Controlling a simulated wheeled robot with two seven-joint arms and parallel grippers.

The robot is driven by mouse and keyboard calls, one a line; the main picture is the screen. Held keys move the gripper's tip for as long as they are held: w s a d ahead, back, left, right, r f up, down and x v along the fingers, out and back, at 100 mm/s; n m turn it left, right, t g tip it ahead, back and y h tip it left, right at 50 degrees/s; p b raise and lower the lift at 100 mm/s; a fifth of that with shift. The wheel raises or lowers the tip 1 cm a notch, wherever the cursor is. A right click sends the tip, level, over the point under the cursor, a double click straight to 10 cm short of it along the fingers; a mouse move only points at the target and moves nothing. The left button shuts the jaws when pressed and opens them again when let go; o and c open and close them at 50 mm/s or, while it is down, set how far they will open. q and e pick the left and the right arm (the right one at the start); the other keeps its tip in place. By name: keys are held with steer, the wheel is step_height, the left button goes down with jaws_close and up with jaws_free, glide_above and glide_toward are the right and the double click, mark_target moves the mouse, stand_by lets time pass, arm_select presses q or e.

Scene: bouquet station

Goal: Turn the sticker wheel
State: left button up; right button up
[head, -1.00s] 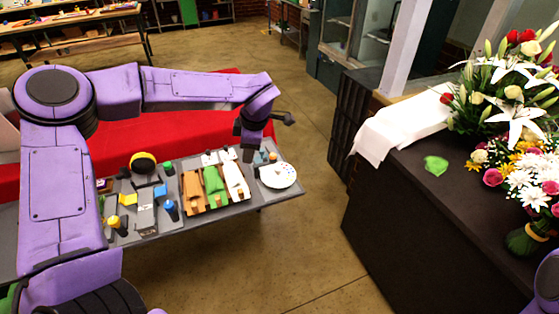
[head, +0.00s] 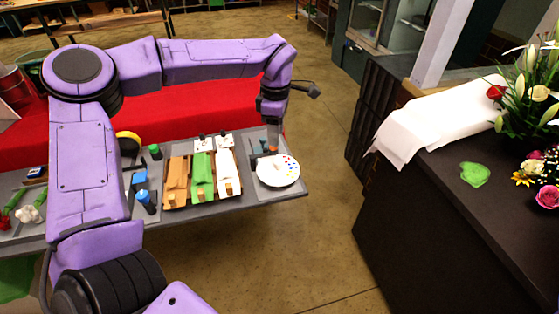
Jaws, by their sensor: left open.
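The sticker wheel (head: 279,171) is a white disc with small coloured dots around its rim. It lies at the right end of the grey table (head: 228,205). My left gripper (head: 271,146) points down at the wheel's far edge, just above or beside it; I cannot tell whether it touches. Its jaws are open, and the fingertips are small and partly hard to make out. My right gripper is out of view.
Blue bottles (head: 146,200) stand farther left. A dark counter (head: 440,215) with white paper (head: 440,118), a green leaf-shaped piece (head: 475,174) and flowers (head: 540,90) is at right. Floor lies between.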

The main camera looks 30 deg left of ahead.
mark_target(278, 161)
arm_select(q)
steer(key=f, duration=0.4)
steer(key=f+p, duration=0.1)
steer(key=f, duration=0.4)
steer(key=shift+w+d+f, duration=0.15)
steer(key=shift+d+f, duration=0.05)
steer(key=shift+f, duration=0.1)
steer(key=shift+w+f, duration=0.1)
steer(key=shift+f, duration=0.2)
steer(key=c, duration=0.8)
steer(key=shift+o, duration=0.2)
